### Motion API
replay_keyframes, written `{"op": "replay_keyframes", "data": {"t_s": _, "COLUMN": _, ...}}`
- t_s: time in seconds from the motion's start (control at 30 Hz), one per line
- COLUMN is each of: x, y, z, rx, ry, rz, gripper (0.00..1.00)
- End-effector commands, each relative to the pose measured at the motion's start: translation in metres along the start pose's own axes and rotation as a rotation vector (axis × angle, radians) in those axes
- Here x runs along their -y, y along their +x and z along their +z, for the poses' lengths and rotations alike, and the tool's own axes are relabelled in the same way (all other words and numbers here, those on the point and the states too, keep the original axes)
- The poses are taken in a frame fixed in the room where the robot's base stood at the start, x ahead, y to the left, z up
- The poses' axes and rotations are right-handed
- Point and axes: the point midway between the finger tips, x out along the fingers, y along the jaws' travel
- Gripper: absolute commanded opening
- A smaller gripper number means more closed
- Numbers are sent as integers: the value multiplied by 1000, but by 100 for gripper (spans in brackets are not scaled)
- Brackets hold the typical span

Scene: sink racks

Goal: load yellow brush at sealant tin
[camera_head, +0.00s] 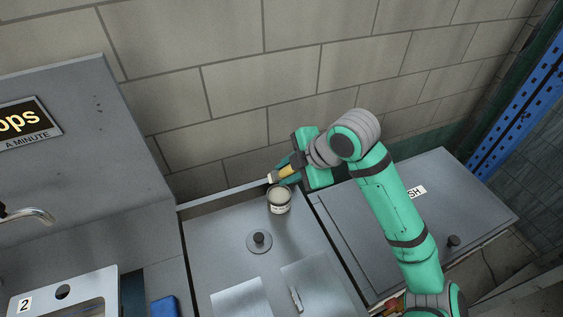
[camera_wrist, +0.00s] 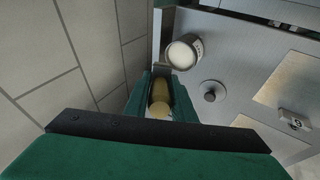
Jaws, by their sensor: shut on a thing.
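The sealant tin (camera_head: 280,201) is a small round tin with pale contents and a label, standing on the grey metal surface near the back wall. It also shows in the wrist view (camera_wrist: 183,52). My gripper (camera_head: 287,172) is shut on the yellow brush (camera_head: 286,171), whose pale tip points left, just above and behind the tin in the head view. In the wrist view the yellow brush (camera_wrist: 159,98) lies between the green fingers, to the lower left of the tin. The brush looks apart from the tin, though its exact height is hard to tell.
A round black knob (camera_head: 259,239) stands on the metal surface in front of the tin. The block wall (camera_head: 235,95) is close behind my gripper. A grey lid marked with a label (camera_head: 470,195) lies to the right, and a sink (camera_head: 62,293) is at left.

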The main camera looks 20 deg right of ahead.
Motion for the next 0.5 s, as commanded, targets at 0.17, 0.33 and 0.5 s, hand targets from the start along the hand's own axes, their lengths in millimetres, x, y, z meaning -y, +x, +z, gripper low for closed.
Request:
{"op": "replay_keyframes", "data": {"t_s": 0.17, "x": 6, "y": 9, "z": 4, "rx": -1, "ry": 3, "rz": 0, "gripper": 1}}
{"op": "replay_keyframes", "data": {"t_s": 0.33, "x": 14, "y": 22, "z": 9, "rx": 0, "ry": 4, "rz": 0, "gripper": 1}}
{"op": "replay_keyframes", "data": {"t_s": 0.5, "x": 21, "y": 35, "z": 13, "rx": 0, "ry": 3, "rz": 1, "gripper": 1}}
